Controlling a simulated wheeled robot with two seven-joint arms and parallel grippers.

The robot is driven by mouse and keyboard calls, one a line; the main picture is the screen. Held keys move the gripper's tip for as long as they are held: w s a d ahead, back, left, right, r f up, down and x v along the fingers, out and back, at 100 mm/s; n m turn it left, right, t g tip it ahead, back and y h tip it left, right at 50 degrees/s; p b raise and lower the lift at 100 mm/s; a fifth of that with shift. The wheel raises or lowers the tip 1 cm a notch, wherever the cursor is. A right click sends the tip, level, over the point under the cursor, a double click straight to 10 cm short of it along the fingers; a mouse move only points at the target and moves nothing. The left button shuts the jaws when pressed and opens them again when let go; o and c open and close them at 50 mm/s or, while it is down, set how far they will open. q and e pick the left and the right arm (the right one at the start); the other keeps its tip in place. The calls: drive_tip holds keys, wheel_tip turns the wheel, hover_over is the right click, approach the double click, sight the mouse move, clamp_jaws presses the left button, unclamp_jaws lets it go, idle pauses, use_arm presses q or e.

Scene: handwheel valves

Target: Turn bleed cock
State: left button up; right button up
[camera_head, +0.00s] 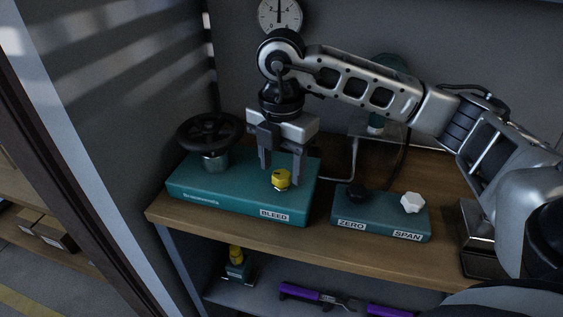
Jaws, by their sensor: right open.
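The bleed cock is a small yellow knob (281,179) on a teal block (235,208), behind the label BLEED (274,215). My right gripper (281,176) points down over the yellow knob, with its fingers open. One finger is to the left of the knob and the other to the right. The knob shows between them; whether either finger touches it I cannot tell. My left gripper is not in view.
A black handwheel (209,131) stands on the same block. A smaller teal block (380,217) carries a black ZERO knob (357,193) and a white SPAN knob (411,202). The wooden shelf (300,238) holds both. Purple-handled tools (301,292) lie below.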

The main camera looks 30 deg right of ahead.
sight(281, 174)
wheel_tip(281, 174, up, 5)
drive_tip(key=p, duration=0.3)
drive_tip(key=shift+r, duration=0.15)
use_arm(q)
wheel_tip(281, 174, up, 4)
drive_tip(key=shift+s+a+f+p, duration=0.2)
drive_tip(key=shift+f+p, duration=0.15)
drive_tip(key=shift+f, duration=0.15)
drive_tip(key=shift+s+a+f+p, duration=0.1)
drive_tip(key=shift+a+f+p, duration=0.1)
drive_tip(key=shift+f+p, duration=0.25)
use_arm(e)
wheel_tip(281, 174, up, 16)
